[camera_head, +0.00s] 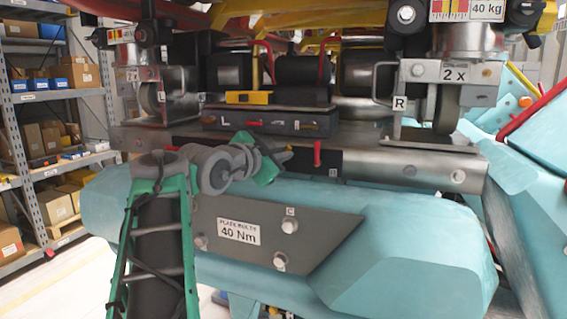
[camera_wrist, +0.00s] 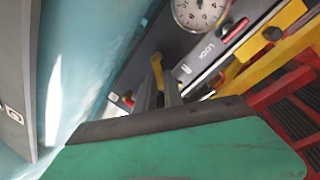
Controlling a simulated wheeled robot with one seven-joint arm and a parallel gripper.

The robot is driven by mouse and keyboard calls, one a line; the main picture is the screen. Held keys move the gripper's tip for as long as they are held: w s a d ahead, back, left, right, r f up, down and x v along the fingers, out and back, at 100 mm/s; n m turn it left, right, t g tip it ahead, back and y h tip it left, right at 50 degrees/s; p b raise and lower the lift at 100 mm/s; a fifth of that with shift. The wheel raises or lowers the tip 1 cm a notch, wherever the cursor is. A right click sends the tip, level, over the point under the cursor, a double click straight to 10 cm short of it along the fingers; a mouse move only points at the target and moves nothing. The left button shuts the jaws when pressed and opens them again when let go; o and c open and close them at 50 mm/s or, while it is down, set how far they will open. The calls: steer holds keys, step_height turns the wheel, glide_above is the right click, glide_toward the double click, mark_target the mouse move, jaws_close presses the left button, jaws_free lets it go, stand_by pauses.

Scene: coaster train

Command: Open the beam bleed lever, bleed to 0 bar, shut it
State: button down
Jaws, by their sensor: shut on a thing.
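In the wrist view, a small yellow lever (camera_wrist: 157,72), which I take for the bleed lever, stands at the fingertips of my gripper (camera_wrist: 163,90). The narrow grey fingers are shut on it. The green wrist body covers the lower part of that view. A round white pressure gauge (camera_wrist: 200,10) is partly cut off at the top edge. Its reading is too small to tell. In the head view my gripper (camera_head: 284,156) reaches to the front face of the steel beam (camera_head: 452,176). The lever there is hidden by the gripper.
A red lever (camera_head: 317,152) stands on the beam front, right of my gripper. A yellow spirit level (camera_head: 250,97) lies above. The teal body (camera_head: 420,230) with a grey "40 Nm" plate (camera_head: 325,238) bulges out below. Shelves (camera_head: 50,110) stand at the left.

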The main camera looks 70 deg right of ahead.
steer(key=n, duration=0.2)
steer(key=w+n+b, duration=0.1)
steer(key=n, duration=0.1)
steer(key=shift+w+r+g+h, duration=0.1)
steer(key=shift+w+g+h, duration=0.05)
steer(key=shift+g+h, duration=0.2)
steer(key=shift+w+d+n+g+b, duration=0.15)
steer(key=shift+w+n+b, duration=0.1)
steer(key=shift+n, duration=0.5)
steer(key=shift+w+a+n+g+b, duration=0.1)
steer(key=shift+w+n+b, duration=0.1)
steer(key=shift+n, duration=0.55)
steer(key=c, duration=1.5)
jaws_free()
steer(key=shift+r, duration=0.1)
steer(key=shift+o, duration=0.2)
